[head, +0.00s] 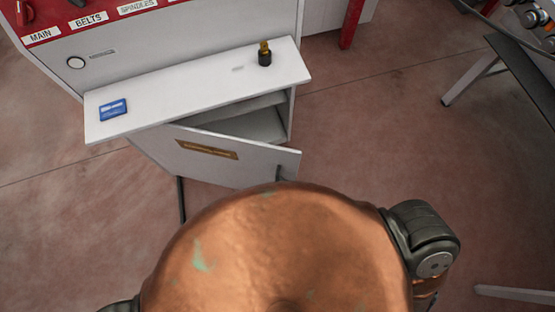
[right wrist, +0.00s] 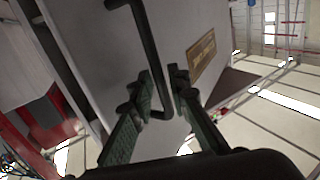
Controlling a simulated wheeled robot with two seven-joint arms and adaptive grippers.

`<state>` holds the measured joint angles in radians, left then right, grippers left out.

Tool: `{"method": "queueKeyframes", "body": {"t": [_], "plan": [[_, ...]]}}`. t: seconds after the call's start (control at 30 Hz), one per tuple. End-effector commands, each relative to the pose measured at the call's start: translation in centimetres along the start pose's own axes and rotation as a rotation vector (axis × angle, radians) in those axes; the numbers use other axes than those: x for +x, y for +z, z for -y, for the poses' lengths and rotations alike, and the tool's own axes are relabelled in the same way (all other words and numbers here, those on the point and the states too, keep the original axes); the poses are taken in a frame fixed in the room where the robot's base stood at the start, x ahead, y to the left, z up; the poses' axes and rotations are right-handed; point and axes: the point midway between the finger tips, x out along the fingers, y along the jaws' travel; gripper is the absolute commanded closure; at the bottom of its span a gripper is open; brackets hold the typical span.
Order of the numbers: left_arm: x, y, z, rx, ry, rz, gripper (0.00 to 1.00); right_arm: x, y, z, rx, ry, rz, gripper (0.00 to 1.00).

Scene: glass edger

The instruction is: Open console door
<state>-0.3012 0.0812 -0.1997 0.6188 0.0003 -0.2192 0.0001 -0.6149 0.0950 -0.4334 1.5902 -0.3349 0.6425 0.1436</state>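The console door (head: 225,157) is a light panel with a brass plaque, below the console's white shelf. It stands ajar, its right end swung out, with part of the dark interior showing. The door front (right wrist: 100,40) and plaque (right wrist: 201,57) also fill much of the right wrist view. There the dark bar handle (right wrist: 142,30) runs down between the fingers of my right gripper (right wrist: 162,76), which appear closed in on it. The exact finger contact is hard to see. In the head view my copper-coloured body hides the space in front of the door. My left gripper is not in view.
The console's white shelf (head: 190,88) holds a blue card (head: 112,110) and a small dark bottle-like item (head: 264,54). A red labelled panel (head: 100,14) is above. A grey machine frame (head: 480,75) stands at right. The floor (head: 380,130) between is clear.

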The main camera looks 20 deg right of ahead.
Motion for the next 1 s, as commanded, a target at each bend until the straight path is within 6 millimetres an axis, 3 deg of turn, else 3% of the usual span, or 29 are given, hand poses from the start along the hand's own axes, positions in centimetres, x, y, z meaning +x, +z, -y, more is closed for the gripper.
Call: {"method": "queueKeyframes", "body": {"t": [0.2,0.4,0.6,0.87,1.0], "plan": [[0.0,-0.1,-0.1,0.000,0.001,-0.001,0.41,-4.9,0.1,0.0,0.000,0.000,0.005,0.84],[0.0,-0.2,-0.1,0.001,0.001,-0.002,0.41,-8.3,0.1,0.0,0.000,0.001,0.004,0.84],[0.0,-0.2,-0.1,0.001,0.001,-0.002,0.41,-9.8,0.1,0.0,0.000,0.001,0.002,0.84],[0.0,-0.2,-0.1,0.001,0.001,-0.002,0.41,-9.9,0.1,0.0,0.000,0.001,0.002,0.84],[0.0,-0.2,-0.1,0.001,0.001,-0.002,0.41,-9.9,1.1,-0.3,0.000,0.006,0.025,0.92]]}}
